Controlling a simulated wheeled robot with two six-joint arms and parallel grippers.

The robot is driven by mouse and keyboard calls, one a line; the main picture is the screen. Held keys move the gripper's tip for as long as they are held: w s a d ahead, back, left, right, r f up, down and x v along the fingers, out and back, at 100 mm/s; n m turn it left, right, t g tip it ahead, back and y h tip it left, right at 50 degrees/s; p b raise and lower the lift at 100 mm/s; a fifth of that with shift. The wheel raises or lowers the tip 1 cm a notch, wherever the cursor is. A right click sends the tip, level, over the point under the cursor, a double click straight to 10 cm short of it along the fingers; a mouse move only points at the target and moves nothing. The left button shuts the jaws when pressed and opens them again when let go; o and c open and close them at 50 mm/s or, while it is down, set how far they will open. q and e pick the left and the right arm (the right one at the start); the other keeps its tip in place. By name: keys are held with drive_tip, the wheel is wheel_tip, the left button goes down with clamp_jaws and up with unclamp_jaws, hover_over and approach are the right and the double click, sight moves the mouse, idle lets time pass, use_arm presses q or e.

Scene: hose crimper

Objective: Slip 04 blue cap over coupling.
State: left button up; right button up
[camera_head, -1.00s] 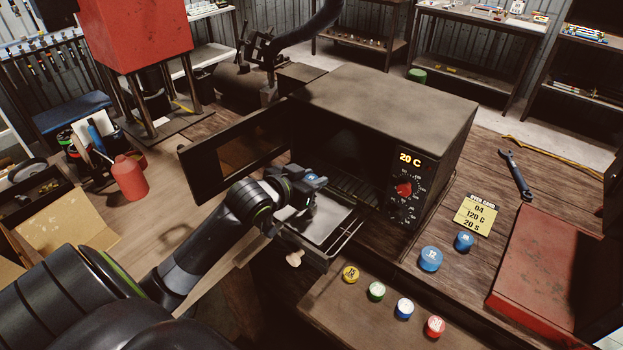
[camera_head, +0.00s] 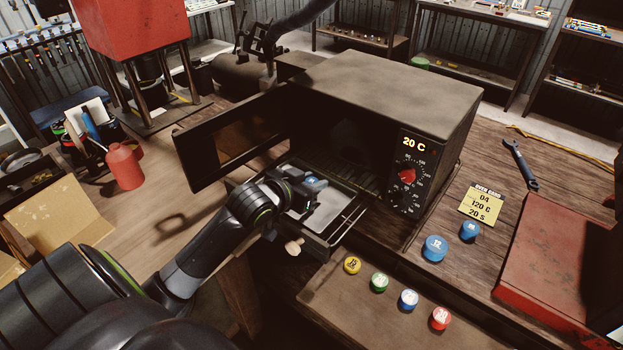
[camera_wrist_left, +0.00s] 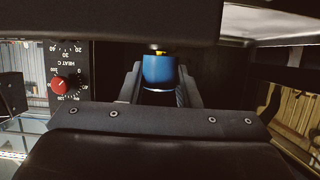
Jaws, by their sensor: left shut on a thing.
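My left gripper (camera_head: 309,190) is shut on a small blue cap (camera_head: 314,182), over the pulled-out tray (camera_head: 325,226) at the oven's open front. In the left wrist view the blue cap (camera_wrist_left: 160,72) sits between the two fingers. Its number cannot be read. A small brass-yellow bit (camera_wrist_left: 159,51) shows just past the cap's far end, mostly hidden by the dark wrist part; I cannot tell whether it is the coupling. No coupling shows clearly in the head view. My right gripper is not in view.
The oven (camera_head: 385,95) reads 20 C, and its door (camera_head: 235,145) stands open at left. A yellow card (camera_head: 482,203) reads 04, 120 C, 20 S. Blue caps (camera_head: 434,248) and several coloured caps stand at front right. A red tool box (camera_head: 560,260) is at far right.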

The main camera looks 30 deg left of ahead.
use_arm(q)
drive_tip(key=shift+f, duration=0.15)
drive_tip(key=o, duration=1)
drive_tip(key=shift+p+v, duration=2)
drive_tip(key=shift+v, duration=6.7)
